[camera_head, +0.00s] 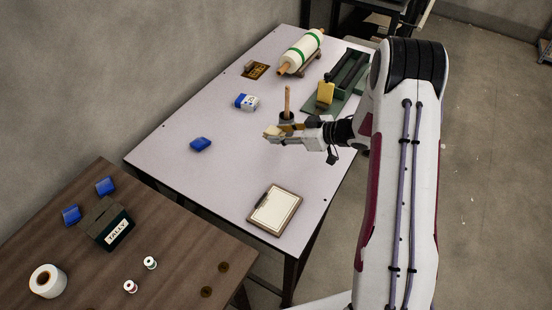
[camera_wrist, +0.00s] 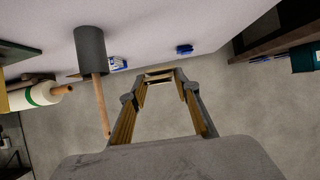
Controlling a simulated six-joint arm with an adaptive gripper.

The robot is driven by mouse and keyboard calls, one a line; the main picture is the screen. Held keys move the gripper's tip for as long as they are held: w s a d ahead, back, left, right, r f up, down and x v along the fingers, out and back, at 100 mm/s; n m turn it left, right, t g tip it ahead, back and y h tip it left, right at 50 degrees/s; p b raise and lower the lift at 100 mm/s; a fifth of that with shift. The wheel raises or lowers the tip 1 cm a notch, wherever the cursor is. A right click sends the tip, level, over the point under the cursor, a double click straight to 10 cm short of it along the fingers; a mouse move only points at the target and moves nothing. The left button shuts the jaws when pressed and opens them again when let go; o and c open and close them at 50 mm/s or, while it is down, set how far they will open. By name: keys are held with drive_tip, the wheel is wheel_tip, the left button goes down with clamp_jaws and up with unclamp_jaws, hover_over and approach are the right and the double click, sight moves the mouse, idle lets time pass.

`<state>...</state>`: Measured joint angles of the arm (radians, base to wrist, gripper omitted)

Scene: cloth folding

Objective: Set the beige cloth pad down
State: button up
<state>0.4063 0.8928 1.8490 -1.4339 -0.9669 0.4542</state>
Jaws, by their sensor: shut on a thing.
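My gripper (camera_head: 276,133) is over the pale table (camera_head: 215,185), in front of the dark cup with a wooden stick (camera_head: 287,114). It is shut on the beige cloth pad (camera_head: 271,130), a small tan piece at the fingertips, mostly hidden by the fingers. In the wrist view the fingers (camera_wrist: 160,77) close around the pad (camera_wrist: 158,75), which shows as a thin beige strip between the tips. The pad appears to be held above the tabletop; the exact height is hard to tell.
A blue folded piece (camera_head: 201,144), a blue-and-white pack (camera_head: 246,102) and a clipboard (camera_head: 274,210) lie on the table. A roller (camera_head: 301,52) and a green stand with a yellow block (camera_head: 325,93) are behind. A wooden table with a TALLY box (camera_head: 105,223) is front left. The table's middle is clear.

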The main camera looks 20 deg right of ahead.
idle(0.5)
hover_over(281, 161)
drive_tip(key=shift+f, duration=3.15)
drive_tip(key=shift+f, duration=1.9)
drive_tip(key=shift+f, duration=0.1)
drive_tip(key=o, duration=0.7)
drive_tip(key=shift+v, duration=6)
